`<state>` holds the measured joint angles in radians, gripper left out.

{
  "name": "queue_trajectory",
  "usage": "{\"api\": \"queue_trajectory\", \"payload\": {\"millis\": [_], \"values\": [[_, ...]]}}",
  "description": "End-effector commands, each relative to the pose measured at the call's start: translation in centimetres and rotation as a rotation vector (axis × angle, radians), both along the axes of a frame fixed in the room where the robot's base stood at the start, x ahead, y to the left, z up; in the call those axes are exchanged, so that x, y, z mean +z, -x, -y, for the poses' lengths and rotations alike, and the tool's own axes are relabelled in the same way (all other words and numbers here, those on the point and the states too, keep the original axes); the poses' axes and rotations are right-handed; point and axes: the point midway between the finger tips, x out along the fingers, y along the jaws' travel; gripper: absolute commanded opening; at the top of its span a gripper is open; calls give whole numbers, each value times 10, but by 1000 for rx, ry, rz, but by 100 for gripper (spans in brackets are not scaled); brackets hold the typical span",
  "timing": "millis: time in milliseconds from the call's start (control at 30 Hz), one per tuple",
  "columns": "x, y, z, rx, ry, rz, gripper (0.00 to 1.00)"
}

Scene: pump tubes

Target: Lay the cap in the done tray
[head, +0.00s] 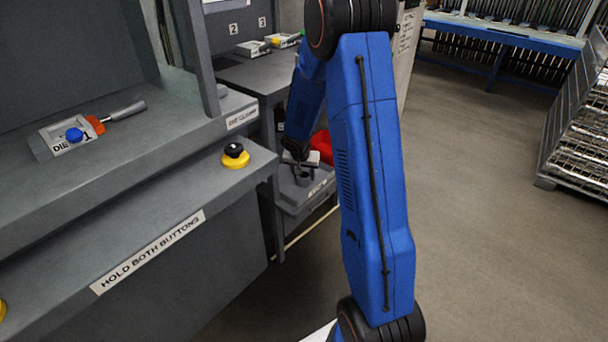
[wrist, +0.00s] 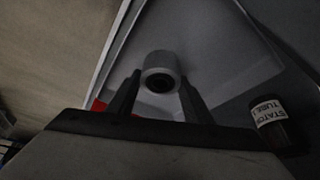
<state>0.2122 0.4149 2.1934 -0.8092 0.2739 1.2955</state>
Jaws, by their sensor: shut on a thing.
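In the wrist view, a short light-grey cylinder with a dark round hole, which I take as the cap (wrist: 158,60), sits between the two fingertips. My gripper (wrist: 160,80) is shut on it. Below and beyond it is the pale grey inside of a tray (wrist: 220,50) with a raised edge. In the head view, my gripper (head: 299,158) is small and dark, low over a grey tray (head: 318,190) with a label on its front. I cannot tell the cap apart there, nor whether it touches the tray floor.
A dark tube with a white "STATOR TUBE 1" label (wrist: 268,115) is on the right in the wrist view. A red object (head: 322,146) is close behind my gripper. The grey press bench (head: 190,160) with a yellow-black button (head: 235,156) is to the left. Open floor lies right.

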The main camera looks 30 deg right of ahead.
Motion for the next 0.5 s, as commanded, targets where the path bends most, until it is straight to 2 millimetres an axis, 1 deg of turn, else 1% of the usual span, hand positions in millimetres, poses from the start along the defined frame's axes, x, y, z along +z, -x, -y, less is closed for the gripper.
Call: {"api": "queue_trajectory", "payload": {"millis": [267, 300, 333, 367, 500], "values": [[-2, 0, 0, 1, 0, 0, 10], [-2, 0, 0, 1, 0, 0, 56], [-2, 0, 0, 1, 0, 0, 63], [-2, 0, 0, 1, 0, 0, 65], [-2, 0, 0, 1, 0, 0, 65]]}}
